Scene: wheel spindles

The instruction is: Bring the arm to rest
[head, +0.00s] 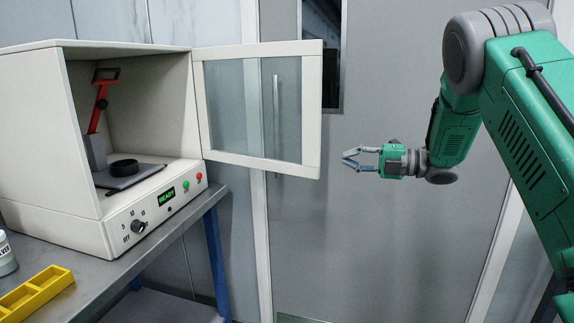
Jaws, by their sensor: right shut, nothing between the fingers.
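My right arm (525,110) comes in from the right side of the head view, green with grey joints. Its gripper (350,158) points left and hangs in free air in front of the grey door. The gripper is shut and holds nothing. It is to the right of the cabinet's open glass door (311,110), apart from it in the picture. My left gripper is not in view.
A white cabinet (75,220) stands on the metal bench (120,285), its display reading READY. Inside are a black ring (123,166) on a dark plate and a red-orange upright part (97,108). A yellow tray (38,290) and a bottle (6,255) are at front left.

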